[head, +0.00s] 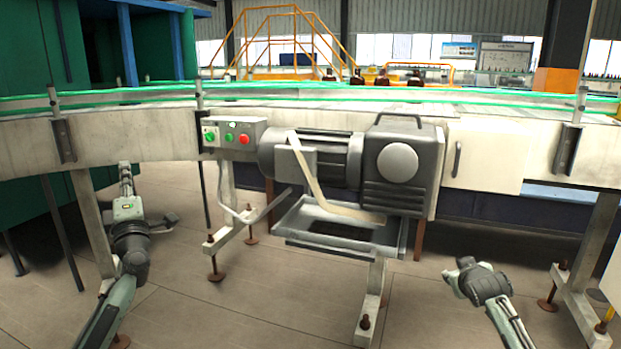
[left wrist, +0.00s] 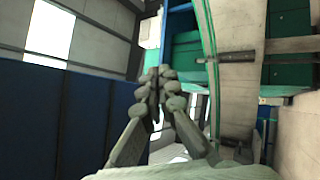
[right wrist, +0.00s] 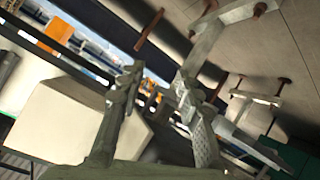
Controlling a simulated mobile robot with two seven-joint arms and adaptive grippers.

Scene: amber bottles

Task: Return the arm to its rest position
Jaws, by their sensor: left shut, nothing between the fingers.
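My left arm comes in from the left in the head view, with its left gripper (head: 125,172) pointing up in front of the conveyor's side wall. In the left wrist view the fingers of this gripper (left wrist: 161,76) meet at the tips, with nothing between them. My right arm shows at the lower right of the head view, low over the floor and in front of the conveyor. Its fingers are hard to make out there. In the right wrist view the two fingers of the right gripper (right wrist: 158,82) stand apart, with no object seen held between them.
The conveyor (head: 130,140) with green rails crosses the head view. A grey motor unit (head: 400,165), a button box (head: 234,137) and a tray (head: 340,242) stick out from its front. Several dark bottles (head: 415,79) stand behind the rail. Floor between my arms is partly clear, with support legs.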

